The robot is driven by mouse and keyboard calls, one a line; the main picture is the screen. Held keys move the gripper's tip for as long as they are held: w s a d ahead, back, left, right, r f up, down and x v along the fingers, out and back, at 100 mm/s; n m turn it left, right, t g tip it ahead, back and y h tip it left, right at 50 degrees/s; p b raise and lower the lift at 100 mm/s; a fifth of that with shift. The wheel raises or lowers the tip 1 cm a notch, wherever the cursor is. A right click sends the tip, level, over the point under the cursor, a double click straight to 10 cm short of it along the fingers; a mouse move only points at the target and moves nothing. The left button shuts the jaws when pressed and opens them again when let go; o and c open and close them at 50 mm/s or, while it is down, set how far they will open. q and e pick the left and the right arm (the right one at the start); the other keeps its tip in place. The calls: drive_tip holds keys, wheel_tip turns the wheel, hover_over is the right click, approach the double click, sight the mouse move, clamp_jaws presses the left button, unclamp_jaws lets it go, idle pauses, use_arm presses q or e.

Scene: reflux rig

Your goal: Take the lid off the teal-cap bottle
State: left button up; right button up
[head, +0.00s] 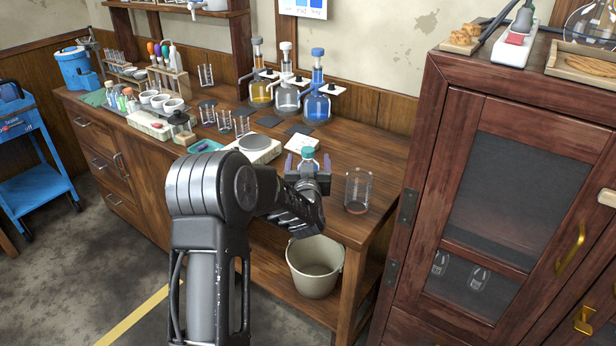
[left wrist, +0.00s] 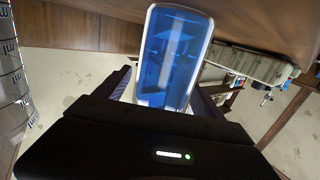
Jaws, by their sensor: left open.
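The teal-cap bottle (head: 308,158) stands on the wooden bench near its front edge, and its teal lid (head: 308,151) is on top. My left gripper (head: 308,165) is open around the bottle, with one finger on each side. The gripper hides the bottle's lower part in the head view. In the left wrist view, a clear, blue-looking glass body, apparently this bottle (left wrist: 172,60), stands between the open fingers (left wrist: 165,90). I cannot tell whether either finger touches it. My right gripper is not in view.
An empty glass beaker (head: 358,190) stands just right of the gripper; marked glass also shows at the left wrist view's edge (left wrist: 12,85). A hotplate (head: 254,148) is to the left. Flasks (head: 317,103) stand behind. A tall cabinet (head: 480,180) bounds the right. A bucket (head: 315,268) sits below.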

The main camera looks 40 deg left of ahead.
use_arm(q)
drive_tip(key=shift+r, duration=0.1)
clamp_jaws()
idle(0.7)
